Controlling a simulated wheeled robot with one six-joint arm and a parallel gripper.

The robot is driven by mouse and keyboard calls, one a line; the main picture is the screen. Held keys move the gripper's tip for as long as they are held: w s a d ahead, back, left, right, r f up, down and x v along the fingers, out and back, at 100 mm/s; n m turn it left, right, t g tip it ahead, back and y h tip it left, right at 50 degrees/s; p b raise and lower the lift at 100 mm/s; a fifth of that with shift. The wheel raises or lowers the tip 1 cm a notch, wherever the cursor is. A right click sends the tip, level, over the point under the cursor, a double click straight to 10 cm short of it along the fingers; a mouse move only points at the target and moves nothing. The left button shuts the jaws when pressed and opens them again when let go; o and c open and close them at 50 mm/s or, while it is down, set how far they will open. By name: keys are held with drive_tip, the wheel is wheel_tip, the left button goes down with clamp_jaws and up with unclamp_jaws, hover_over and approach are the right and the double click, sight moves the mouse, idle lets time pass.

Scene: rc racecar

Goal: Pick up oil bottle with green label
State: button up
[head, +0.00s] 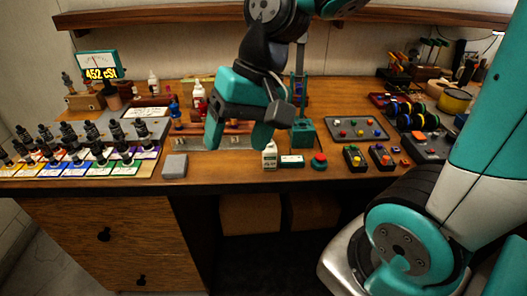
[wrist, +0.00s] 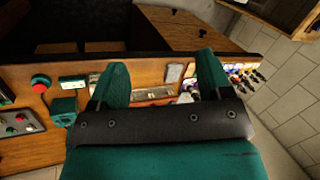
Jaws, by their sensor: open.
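In the wrist view my gripper (wrist: 162,68) shows both teal fingers spread apart with nothing held. The bottle is not clearly visible there; it may be partly hidden by the left finger.
A green-and-white box (head: 291,161) and red button (head: 319,161) sit right of the bottle. A teal stand (head: 303,132) rises behind. A grey block (head: 175,166) lies left on the wooden workbench (head: 225,171).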

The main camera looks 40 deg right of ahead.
drive_tip(key=w+d+m, duration=0.7)
drive_tip(key=d+m, duration=0.2)
drive_tip(key=m, duration=0.1)
drive_tip(key=m+t, duration=0.2)
drive_tip(key=m, duration=1.1)
approach(271, 146)
drive_tip(key=shift+h, duration=0.3)
drive_tip(key=shift+w+p+x, duration=0.15)
drive_tip(key=shift+p+x, duration=0.4)
drive_tip(key=shift+x, duration=2.15)
drive_tip(key=shift+w+p+x, duration=0.1)
drive_tip(key=shift+p+x, duration=0.4)
drive_tip(key=shift+x, duration=2.15)
drive_tip(key=shift+d, duration=0.15)
drive_tip(key=c, duration=1)
drive_tip(key=shift+r, duration=0.1)
